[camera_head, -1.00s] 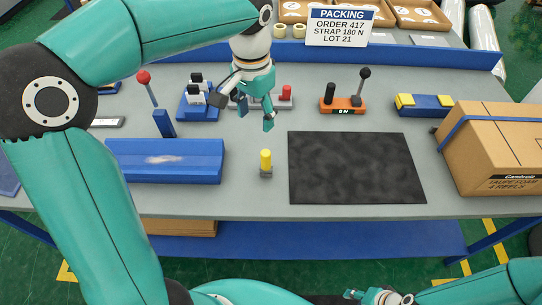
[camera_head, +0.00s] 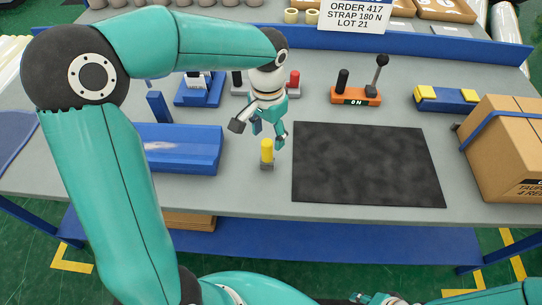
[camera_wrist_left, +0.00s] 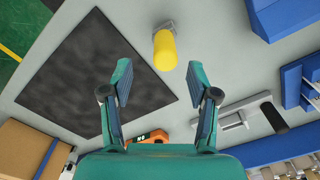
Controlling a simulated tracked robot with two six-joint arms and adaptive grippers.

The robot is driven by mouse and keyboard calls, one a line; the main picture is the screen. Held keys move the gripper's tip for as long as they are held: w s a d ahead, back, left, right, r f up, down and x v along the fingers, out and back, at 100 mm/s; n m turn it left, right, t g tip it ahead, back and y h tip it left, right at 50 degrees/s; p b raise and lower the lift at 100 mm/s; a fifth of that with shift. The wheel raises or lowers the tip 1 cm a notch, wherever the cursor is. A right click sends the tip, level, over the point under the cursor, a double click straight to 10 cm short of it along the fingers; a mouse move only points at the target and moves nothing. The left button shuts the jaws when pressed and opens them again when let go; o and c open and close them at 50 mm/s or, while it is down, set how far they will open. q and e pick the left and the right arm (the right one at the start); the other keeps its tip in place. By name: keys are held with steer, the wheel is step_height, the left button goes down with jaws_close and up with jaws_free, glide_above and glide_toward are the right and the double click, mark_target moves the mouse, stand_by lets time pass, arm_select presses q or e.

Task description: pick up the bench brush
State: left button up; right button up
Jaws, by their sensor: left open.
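A small upright piece with a yellow handle and a grey base, which I take for the bench brush (camera_head: 267,150), stands on the grey bench left of the black mat. It also shows in the left wrist view (camera_wrist_left: 165,50), beyond the fingertips. My left gripper (camera_head: 261,132) is open and empty, just behind and above the yellow handle.
The black mat (camera_head: 366,165) lies right of the brush, a blue block (camera_head: 180,150) left of it. Behind stand an orange switch box (camera_head: 354,97) with levers and a blue-and-yellow block (camera_head: 446,99). A cardboard box (camera_head: 510,150) is at the right.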

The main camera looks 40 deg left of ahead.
mark_target(268, 144)
arm_select(q)
step_height(268, 144, down, 3)
steer(key=shift+f, duration=0.2)
steer(key=shift+w+a+f+p, duration=0.15)
steer(key=shift+f+p, duration=0.15)
steer(key=shift+f, duration=1.05)
steer(key=shift+w+a+f+p, duration=0.15)
steer(key=shift+f+p, duration=0.1)
steer(key=shift+f, duration=1.1)
steer(key=shift+s, duration=0.1)
jaws_close()
